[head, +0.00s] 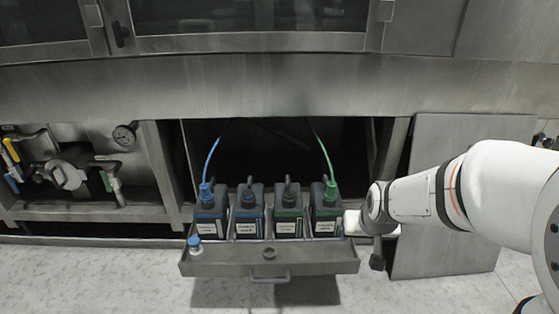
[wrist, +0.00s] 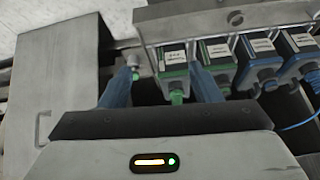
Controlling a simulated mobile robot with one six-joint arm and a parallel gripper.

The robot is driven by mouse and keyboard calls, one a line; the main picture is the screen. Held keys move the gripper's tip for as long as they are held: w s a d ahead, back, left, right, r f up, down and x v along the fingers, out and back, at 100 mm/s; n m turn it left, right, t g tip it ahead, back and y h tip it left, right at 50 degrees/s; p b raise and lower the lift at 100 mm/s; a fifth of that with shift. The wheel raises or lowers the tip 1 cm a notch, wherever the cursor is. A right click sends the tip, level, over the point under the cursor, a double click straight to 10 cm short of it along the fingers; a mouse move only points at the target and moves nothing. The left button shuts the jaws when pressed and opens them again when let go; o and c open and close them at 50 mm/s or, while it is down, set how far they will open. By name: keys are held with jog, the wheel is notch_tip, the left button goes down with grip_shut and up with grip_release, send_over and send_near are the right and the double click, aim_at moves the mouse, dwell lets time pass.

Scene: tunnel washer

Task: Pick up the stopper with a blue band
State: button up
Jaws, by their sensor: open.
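The stopper with a blue band (head: 195,243) stands at the front left corner of the open drawer in the head view. It does not show in the wrist view. My gripper (head: 350,223) is at the opposite, right end of the drawer, far from that stopper. In the wrist view my gripper (wrist: 162,72) is open, its two blue fingers apart. A green-capped bottle (wrist: 174,73) with a green tube shows between and beyond the fingers. A small pale piece with green (wrist: 134,72) is by the left fingertip, partly hidden; contact is unclear.
The drawer (head: 310,262) holds several dark bottles in a row. A blue tube (head: 212,155) and a green tube (head: 324,153) rise from the end bottles. A round fitting (head: 269,253) is at the drawer's front middle. A grey panel (head: 455,200) leans at right.

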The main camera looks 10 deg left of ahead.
jog(key=w+a+f+n+t+y+p, duration=0.15)
jog(key=w+a+t, duration=0.25)
jog(key=w+a, duration=0.75)
jog(key=n+t+y+p, duration=0.3)
jog(key=t+y+p, duration=0.1)
jog(key=t+y, duration=0.25)
send_near(246, 191)
jog(key=w, duration=0.1)
jog(key=w+a, duration=0.1)
jog(key=w, duration=0.1)
jog(key=shift+w+a+f+m+h, duration=0.25)
jog(key=shift+a+f+h, duration=0.05)
jog(key=shift+a, duration=0.1)
jog(key=shift+w+a, duration=0.15)
jog(key=shift+a, duration=0.05)
jog(key=b+x, duration=0.1)
jog(key=x, duration=0.1)
jog(key=b+x, duration=0.1)
jog(key=x, duration=0.1)
jog(key=f+b+x, duration=0.1)
jog(key=x, duration=0.1)
jog(key=shift+w, duration=0.2)
jog(key=shift+w+a+r, duration=0.1)
jog(key=shift+w+a, duration=0.05)
jog(key=shift+w, duration=0.25)
jog(key=c, duration=0.9)
